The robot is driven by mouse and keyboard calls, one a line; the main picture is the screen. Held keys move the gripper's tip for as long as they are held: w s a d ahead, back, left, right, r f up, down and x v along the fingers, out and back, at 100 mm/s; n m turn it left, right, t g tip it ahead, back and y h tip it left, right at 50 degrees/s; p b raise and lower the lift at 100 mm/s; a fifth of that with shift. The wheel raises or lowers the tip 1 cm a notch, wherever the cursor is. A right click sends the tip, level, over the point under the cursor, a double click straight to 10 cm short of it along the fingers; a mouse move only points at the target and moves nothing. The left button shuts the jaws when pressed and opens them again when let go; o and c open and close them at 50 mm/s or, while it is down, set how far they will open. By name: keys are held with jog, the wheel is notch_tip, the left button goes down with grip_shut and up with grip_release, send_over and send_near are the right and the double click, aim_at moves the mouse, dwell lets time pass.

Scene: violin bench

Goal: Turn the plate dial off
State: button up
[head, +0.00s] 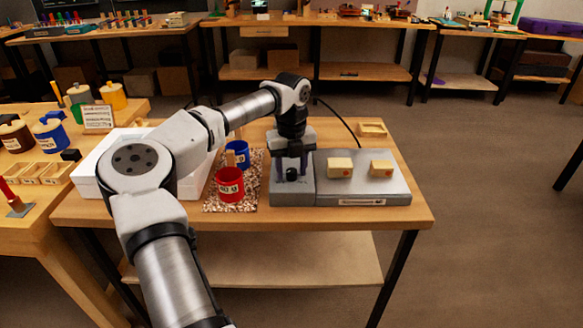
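The grey plate unit (390,190) sits on the wooden bench, with a control box (292,195) at its left end. A small black dial (292,173) is on top of the control box. My gripper (291,168) points down over the control box. Its two dark purple fingers stand apart, and the dial shows between and slightly in front of them. I see no contact between the fingers and the dial. Their exact height above the box is hard to tell, and the dial's setting is too small to read.
Two pale blocks (340,167) with red dots sit on the plate. A red pot (229,185) and a blue pot (238,154) stand on a speckled mat (215,207) left of the control box. A small wooden tray (372,129) lies behind the plate.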

aim_at(292, 170)
notch_tip(292, 170, up, 14)
jog(key=shift+b, duration=0.35)
dwell(0.4)
jog(key=shift+d+f, duration=0.1)
jog(key=shift+f, duration=0.05)
